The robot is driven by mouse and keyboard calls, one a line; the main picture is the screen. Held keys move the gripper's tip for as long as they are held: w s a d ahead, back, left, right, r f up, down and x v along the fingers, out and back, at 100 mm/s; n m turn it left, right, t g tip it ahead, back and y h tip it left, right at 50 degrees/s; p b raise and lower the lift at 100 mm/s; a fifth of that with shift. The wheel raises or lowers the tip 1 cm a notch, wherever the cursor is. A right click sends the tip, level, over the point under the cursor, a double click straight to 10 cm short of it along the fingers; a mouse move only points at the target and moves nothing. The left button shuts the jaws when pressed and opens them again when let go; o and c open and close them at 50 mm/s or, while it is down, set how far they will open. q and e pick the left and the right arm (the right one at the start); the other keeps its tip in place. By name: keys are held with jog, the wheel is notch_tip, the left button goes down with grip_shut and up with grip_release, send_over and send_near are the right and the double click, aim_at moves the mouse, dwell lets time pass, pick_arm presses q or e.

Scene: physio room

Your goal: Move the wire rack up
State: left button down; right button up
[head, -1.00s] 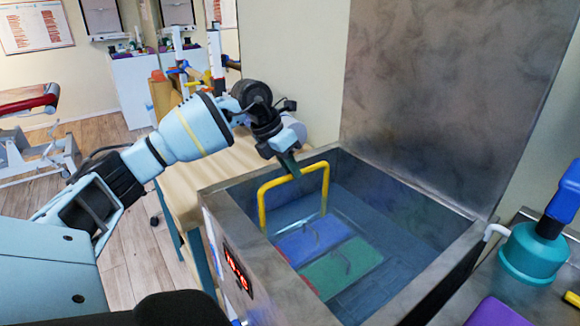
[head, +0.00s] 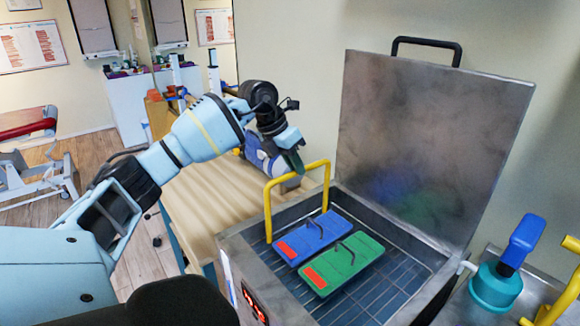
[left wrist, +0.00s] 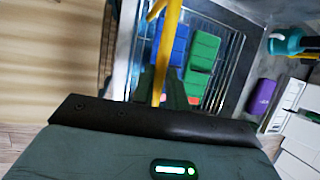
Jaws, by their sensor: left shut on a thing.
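The wire rack (head: 400,268) is a dark grid inside the open metal tank, near the level of its rim in the head view. A yellow handle (head: 268,217) arches up from the rack's left end. A blue pack (head: 300,238) and a green pack (head: 345,262), each with a red label and dark loop, lie on the rack. My left gripper (head: 294,165) is shut on the top bar of the handle. The left wrist view shows the gripper (left wrist: 163,88) around the yellow bar, with the packs beyond. My right gripper is out of view.
The tank's rim (head: 240,250) surrounds the rack, and its raised lid (head: 425,150) stands behind. A teal pot with a blue top (head: 495,288) stands to the right. A wooden table (head: 205,195) is behind my left arm.

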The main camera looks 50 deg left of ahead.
pick_arm(q)
jog(key=shift+w+a+r, duration=0.1)
jog(key=shift+r, duration=0.5)
jog(key=c, duration=1.7)
grip_release()
jog(key=shift+f, duration=0.1)
jog(key=v, duration=0.8)
jog(key=shift+p, duration=0.3)
